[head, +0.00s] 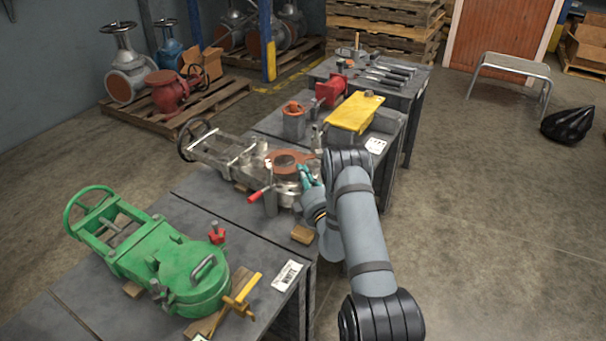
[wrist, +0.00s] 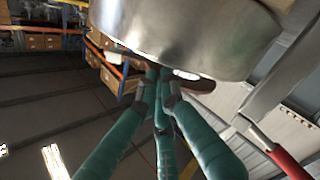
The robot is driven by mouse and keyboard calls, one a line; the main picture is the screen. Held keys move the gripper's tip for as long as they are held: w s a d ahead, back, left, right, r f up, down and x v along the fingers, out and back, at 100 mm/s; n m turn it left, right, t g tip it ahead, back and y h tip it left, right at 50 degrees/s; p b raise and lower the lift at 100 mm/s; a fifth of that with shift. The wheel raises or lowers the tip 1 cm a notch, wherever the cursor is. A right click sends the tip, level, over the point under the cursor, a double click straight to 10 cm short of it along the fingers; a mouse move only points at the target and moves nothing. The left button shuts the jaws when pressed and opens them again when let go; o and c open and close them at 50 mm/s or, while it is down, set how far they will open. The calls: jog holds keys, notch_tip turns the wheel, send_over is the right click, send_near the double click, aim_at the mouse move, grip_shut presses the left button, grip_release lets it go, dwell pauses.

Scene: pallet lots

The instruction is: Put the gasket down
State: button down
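The gasket (head: 285,162) is a flat reddish-brown ring with a tab on its right. It lies level at the top of the bare-metal valve's round flange (head: 287,186); whether it rests fully on it I cannot tell. My gripper (head: 304,171) is at the gasket's right side, by the tab. In the wrist view the teal fingers (wrist: 160,78) come together at their tips, beside the silver flange, and a brown edge of the gasket (wrist: 197,86) shows beyond them. The fingers look shut on the gasket, though the grip point itself is mostly hidden.
A red-handled lever (head: 259,194) sticks out left of the flange. A yellow-covered part (head: 355,112), a red part (head: 331,90) and an orange-topped block (head: 293,120) stand on the farther table.

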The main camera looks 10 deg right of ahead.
jog(key=shift+f, duration=0.45)
jog(key=shift+f+b, duration=0.1)
jog(key=shift+b, duration=0.25)
jog(key=c, duration=2.2)
grip_release()
jog(key=shift+s+f, duration=0.1)
jog(key=shift+s, duration=0.05)
